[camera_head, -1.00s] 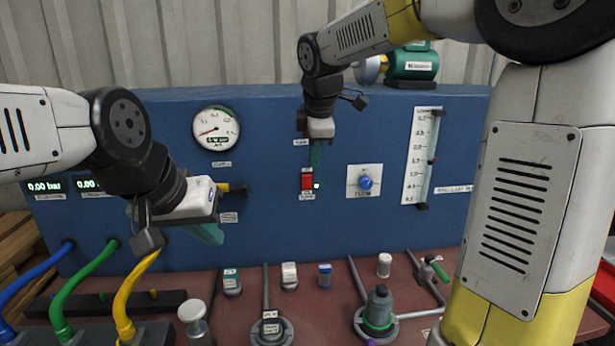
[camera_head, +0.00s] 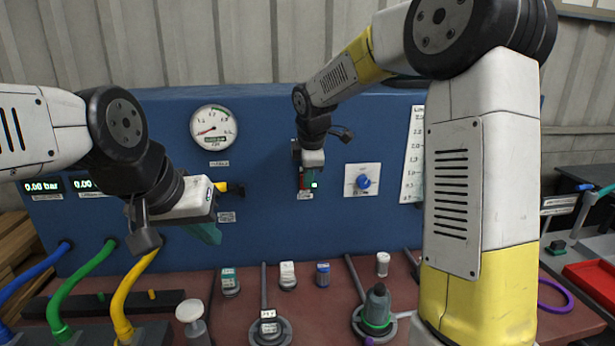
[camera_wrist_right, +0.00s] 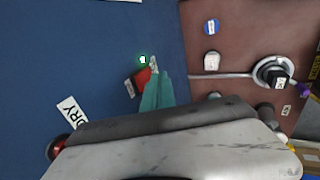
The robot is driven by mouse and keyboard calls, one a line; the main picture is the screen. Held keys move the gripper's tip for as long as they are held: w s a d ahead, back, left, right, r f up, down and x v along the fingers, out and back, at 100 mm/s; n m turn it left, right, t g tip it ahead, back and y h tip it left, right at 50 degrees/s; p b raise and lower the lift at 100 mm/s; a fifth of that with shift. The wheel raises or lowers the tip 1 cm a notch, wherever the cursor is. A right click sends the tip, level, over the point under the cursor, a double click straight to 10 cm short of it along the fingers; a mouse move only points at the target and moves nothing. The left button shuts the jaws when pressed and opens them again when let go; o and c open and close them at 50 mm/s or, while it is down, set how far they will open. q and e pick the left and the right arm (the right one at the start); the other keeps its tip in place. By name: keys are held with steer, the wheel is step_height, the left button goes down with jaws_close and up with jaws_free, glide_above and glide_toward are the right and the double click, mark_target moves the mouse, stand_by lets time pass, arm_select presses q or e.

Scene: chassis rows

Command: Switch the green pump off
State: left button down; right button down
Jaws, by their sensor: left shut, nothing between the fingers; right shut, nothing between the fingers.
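A red switch (camera_wrist_right: 142,78) sits on the blue panel (camera_head: 260,130), with a lit green lamp (camera_wrist_right: 143,60) beside it. In the head view the lamp (camera_head: 314,185) shows just right of my right gripper, which hides most of the switch. My right gripper (camera_head: 306,184) is shut and empty, its teal fingertips right at the switch. In the right wrist view its fingers (camera_wrist_right: 157,90) overlap the switch's edge; I cannot tell if they touch it. My left gripper (camera_head: 208,234) is shut and empty in front of the panel's left part. The green pump is not visible now.
A round gauge (camera_head: 214,128) and a blue knob (camera_head: 364,182) flank the switch. A yellow handle (camera_head: 222,187) is close behind my left gripper. Hoses, including a yellow one (camera_head: 125,300), and several small fittings stand on the red-brown bench below.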

steer(key=shift+w+r, duration=0.1)
steer(key=shift+w, duration=0.6)
steer(key=shift+w+a+r, duration=0.1)
steer(key=shift+w+r, duration=0.05)
steer(key=shift+w, duration=0.2)
steer(key=shift+r, duration=0.15)
steer(key=shift+w+r, duration=0.1)
steer(key=shift+r, duration=0.6)
